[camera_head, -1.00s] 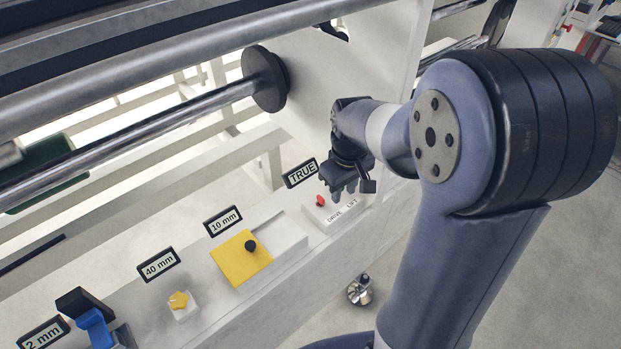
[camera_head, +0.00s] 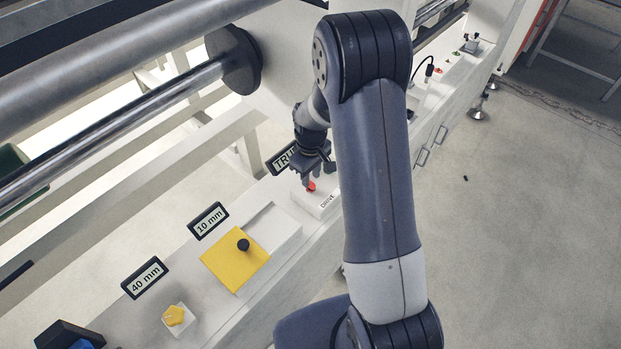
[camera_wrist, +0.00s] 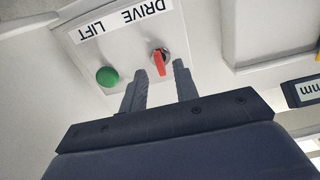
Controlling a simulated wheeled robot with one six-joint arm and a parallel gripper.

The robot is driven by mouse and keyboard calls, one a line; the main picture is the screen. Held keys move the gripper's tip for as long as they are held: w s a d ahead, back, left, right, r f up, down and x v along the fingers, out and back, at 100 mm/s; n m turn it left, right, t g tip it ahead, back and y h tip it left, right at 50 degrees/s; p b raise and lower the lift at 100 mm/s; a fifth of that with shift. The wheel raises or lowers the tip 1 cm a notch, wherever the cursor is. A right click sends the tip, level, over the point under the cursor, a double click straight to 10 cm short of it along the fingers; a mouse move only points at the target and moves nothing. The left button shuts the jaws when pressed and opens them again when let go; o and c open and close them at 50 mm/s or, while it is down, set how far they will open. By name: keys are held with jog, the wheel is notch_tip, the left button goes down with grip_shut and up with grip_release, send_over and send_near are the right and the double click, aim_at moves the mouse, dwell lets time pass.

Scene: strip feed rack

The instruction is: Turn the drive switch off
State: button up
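The drive switch (camera_wrist: 160,62) is a red lever on a round silver base, set on a white panel beside the label "DRIVE LIFT" (camera_wrist: 122,20). In the head view the red switch (camera_head: 311,187) shows just below my gripper (camera_head: 315,176). In the wrist view my gripper (camera_wrist: 160,92) has its two fingers apart, with the red lever just beyond and between their tips. I cannot tell whether the fingers touch it. A green round button (camera_wrist: 107,76) sits to the left of the switch in the wrist view. A display reading "TRUE" (camera_head: 281,158) is partly hidden behind my gripper.
A yellow plate with a black knob (camera_head: 235,262) and a yellow dial (camera_head: 174,315) lie along the ledge to the left. Displays read "10 mm" (camera_head: 208,221) and "40 mm" (camera_head: 145,278). A steel roller (camera_head: 110,126) runs above. Floor at right is mostly clear.

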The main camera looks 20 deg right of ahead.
aim_at(311, 186)
jog(key=shift+f, duration=1.25)
jog(key=shift+c, duration=0.2)
grip_shut()
